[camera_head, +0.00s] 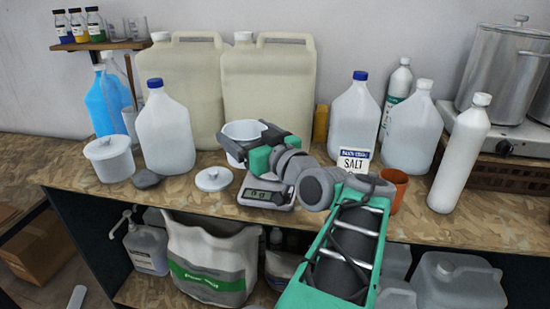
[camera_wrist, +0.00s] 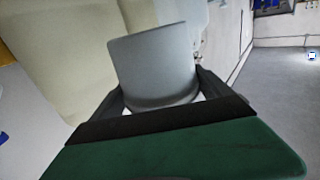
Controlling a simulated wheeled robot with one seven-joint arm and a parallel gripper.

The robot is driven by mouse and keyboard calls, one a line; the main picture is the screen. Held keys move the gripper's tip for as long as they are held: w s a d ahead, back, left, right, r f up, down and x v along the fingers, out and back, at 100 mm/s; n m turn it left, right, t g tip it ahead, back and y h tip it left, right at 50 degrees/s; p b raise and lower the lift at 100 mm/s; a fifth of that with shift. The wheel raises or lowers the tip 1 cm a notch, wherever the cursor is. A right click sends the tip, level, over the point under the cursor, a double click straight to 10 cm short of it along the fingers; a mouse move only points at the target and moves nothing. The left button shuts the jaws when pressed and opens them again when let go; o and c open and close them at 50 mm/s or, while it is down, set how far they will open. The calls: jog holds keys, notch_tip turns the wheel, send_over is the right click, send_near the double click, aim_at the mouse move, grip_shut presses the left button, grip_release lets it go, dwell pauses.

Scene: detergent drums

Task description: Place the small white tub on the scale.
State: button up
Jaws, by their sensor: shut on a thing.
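A small white tub (camera_head: 238,131), open at the top, is held in my gripper (camera_head: 250,143) near the middle of the bench. In the wrist view the tub (camera_wrist: 155,62) stands between the two dark fingers, its side grey in shadow. The grey scale (camera_head: 266,194) is just below and in front of the tub, with its display facing the front. My gripper and wrist hide most of the scale's plate. I cannot tell whether the tub touches the plate or hangs above it.
A loose white lid (camera_head: 213,179) and a dark grey object (camera_head: 147,179) lie left of the scale. A lidded white tub (camera_head: 110,160) stands further left. Big canisters (camera_head: 268,85) stand close behind. An orange cup (camera_head: 393,188) and a salt box (camera_head: 353,160) are to the right.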

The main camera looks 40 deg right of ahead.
jog(key=shift+m+h, duration=0.3)
jog(key=shift+h, duration=0.2)
jog(key=s+d+r, duration=0.1)
jog(key=d+r, duration=0.1)
jog(key=d, duration=0.1)
jog(key=shift+s+d+r, duration=0.1)
jog(key=shift+s+r, duration=0.1)
jog(key=shift+s, duration=0.2)
jog(key=w+d+f+p, duration=0.1)
jog(key=w+d+f, duration=0.2)
jog(key=w+d, duration=0.2)
jog(key=shift+d+f+p, duration=0.35)
jog(key=shift+d, duration=0.55)
jog(key=w+d+f, duration=0.1)
jog(key=f, duration=0.2)
jog(key=w+d+f, duration=0.1)
jog(key=d+f, duration=0.1)
jog(key=f, duration=0.1)
jog(key=w+d+f, duration=0.1)
jog(key=f, duration=0.2)
jog(key=shift+d+f, duration=0.1)
jog(key=shift+d, duration=0.1)
jog(key=shift+f, duration=0.3)
jog(key=o, duration=1.1)
